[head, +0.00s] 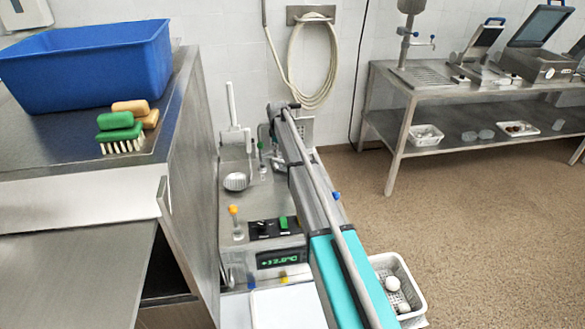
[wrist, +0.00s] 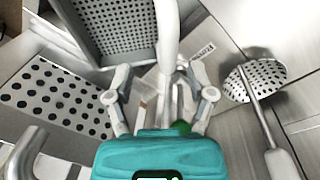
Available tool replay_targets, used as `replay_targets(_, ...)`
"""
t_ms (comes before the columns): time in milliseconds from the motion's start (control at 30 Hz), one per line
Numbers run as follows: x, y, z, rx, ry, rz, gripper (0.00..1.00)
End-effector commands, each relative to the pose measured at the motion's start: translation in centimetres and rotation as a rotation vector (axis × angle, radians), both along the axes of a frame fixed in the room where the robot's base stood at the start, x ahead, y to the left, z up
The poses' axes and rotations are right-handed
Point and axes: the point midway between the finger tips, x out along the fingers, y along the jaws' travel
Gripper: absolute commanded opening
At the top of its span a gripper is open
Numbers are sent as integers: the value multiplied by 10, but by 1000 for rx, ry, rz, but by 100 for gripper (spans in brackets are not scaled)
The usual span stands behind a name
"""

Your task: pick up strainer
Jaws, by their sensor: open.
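The strainer (wrist: 268,72) shows at the right of the wrist view, a round perforated metal dish with a long pale handle running down to the lower right. My gripper (wrist: 160,88) is open in the middle of the wrist view, with its fingers apart. The strainer lies to the right of the fingers, not between them. A white curved pipe-like part passes between the fingers in the picture; I cannot tell its distance. In the head view, a small round pale item (head: 236,181) rests on the steel unit left of my arm; I cannot tell if it is the strainer.
Perforated metal basket walls (wrist: 115,28) stand at the upper left of the wrist view, beside a perforated plate (wrist: 45,95). In the head view, a blue tub (head: 90,65) and brushes (head: 120,133) sit on the left counter. A white basket (head: 410,285) stands right of my arm.

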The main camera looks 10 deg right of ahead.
Motion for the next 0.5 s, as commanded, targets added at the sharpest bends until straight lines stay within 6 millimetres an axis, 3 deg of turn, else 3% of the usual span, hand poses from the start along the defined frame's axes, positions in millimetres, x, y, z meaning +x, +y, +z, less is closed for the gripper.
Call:
replay_targets(200, 4, -4, -22, 0, 0, 0, 70)
replay_targets(500, 4, -6, -35, 0, 0, -1, 70)
